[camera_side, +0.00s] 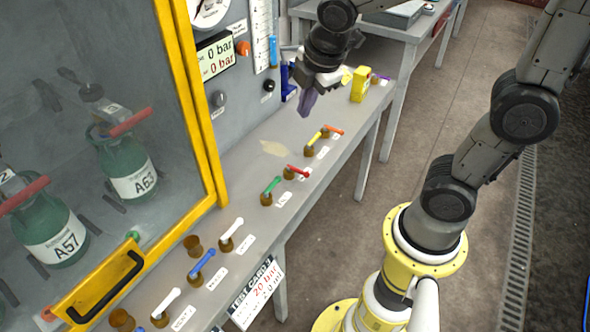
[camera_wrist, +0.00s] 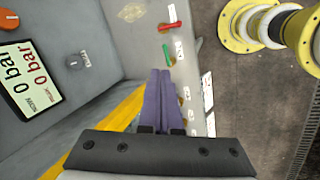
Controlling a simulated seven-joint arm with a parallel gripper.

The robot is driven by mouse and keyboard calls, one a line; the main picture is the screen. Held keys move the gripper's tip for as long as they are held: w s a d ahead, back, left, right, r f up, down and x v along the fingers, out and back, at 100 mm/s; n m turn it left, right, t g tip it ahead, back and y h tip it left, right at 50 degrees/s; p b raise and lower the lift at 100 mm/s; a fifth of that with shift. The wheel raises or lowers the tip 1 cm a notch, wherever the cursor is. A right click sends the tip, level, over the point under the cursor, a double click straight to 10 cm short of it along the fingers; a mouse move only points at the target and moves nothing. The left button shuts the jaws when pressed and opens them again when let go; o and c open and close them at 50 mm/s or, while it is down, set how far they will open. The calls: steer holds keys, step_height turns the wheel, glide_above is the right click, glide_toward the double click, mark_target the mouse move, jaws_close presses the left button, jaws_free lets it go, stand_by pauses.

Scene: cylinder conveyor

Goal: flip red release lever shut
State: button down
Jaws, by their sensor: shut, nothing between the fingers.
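A red lever (camera_side: 297,172) sits on a brass valve in the row on the grey bench, between a green and a yellow lever. It also shows at the top of the wrist view (camera_wrist: 171,25). A second, orange-red lever (camera_side: 333,131) sits farther back in the row. The labels are too small to read, so I cannot tell which is the release lever. My gripper (camera_side: 306,112) is above the bench, apart from the levers, with its purple fingers together and empty. In the wrist view the fingers (camera_wrist: 160,74) point toward the green lever (camera_wrist: 168,54).
A yellow-framed cabinet (camera_side: 190,95) with green bottles stands at the left. The green (camera_side: 271,185), yellow (camera_side: 318,137), white (camera_side: 231,233) and blue (camera_side: 202,263) levers line the bench. A yellow block (camera_side: 360,84) stands at the back. A test card (camera_side: 256,292) hangs at the front edge.

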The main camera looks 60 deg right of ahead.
mark_target(297, 171)
steer(key=w+a+f+n+g, duration=0.1)
steer(key=w+f+n+g, duration=0.1)
steer(key=f, duration=0.5)
steer(key=w+a+f+n+g, duration=0.1)
steer(key=w+f+n, duration=0.1)
steer(key=f, duration=0.4)
steer(key=shift+w+f+g+h, duration=0.35)
steer(key=shift+w+g+h, duration=0.05)
steer(key=shift+w, duration=0.05)
steer(key=x, duration=1)
steer(key=shift+f, duration=0.15)
steer(key=d, duration=0.3)
steer(key=shift+d+f, duration=0.1)
steer(key=shift+f, duration=0.1)
steer(key=shift+d, duration=0.35)
